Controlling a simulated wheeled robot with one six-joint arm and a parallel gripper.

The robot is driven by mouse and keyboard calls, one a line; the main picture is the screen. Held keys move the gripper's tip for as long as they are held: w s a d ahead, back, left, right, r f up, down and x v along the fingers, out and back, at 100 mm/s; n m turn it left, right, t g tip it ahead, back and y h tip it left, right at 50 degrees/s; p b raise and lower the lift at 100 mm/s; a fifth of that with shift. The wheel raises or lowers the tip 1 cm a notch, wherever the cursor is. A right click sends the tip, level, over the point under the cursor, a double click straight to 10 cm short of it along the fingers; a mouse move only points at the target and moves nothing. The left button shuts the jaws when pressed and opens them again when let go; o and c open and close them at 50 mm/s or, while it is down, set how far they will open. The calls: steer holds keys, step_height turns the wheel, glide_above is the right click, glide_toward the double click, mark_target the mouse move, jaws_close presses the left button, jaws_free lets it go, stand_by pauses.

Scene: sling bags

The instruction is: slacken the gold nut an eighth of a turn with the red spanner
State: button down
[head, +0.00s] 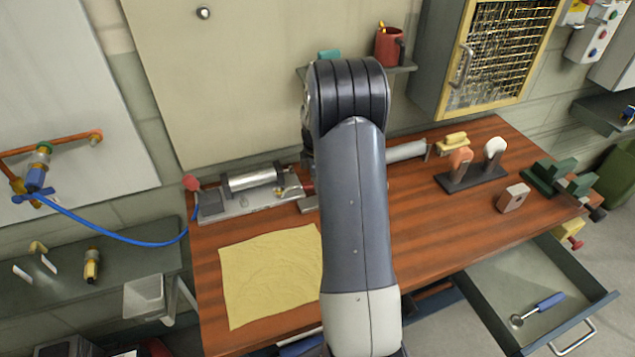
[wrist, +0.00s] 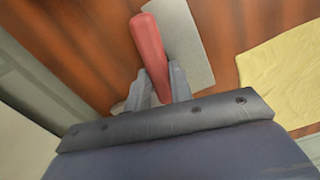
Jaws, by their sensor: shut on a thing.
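My gripper (wrist: 159,84) is shut on a red handle (wrist: 149,45), which I take to be the red spanner, in the wrist view. The handle points up and away from the jaws, over a grey plate. The spanner's head is hidden. In the head view my arm covers the gripper, and a bit of red (head: 308,188) shows just left of the arm. A small gold-coloured piece (head: 281,191) sits at the right end of a metal fixture (head: 250,203) on the bench. It is too small to tell whether it is the gold nut. No gold nut shows in the wrist view.
A yellow cloth (head: 268,275) lies on the wooden bench (head: 440,235), left of my arm. A stand (head: 471,178) with two knobs and a small block (head: 513,198) are on the right. An open drawer (head: 585,312) sticks out at the lower right with a blue-handled tool (head: 547,302) inside.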

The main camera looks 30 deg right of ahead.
steer(key=shift+w, duration=0.1)
steer(key=shift+w+d+n, duration=0.2)
steer(key=shift+w+n, duration=0.3)
steer(key=shift+n, duration=0.1)
steer(key=shift+w+d+n, duration=0.15)
steer(key=shift+w+n, duration=0.35)
steer(key=shift+n, duration=0.1)
steer(key=shift+s, duration=0.1)
steer(key=shift+s+m, duration=0.2)
steer(key=shift+m, duration=0.2)
steer(key=shift+r, duration=0.15)
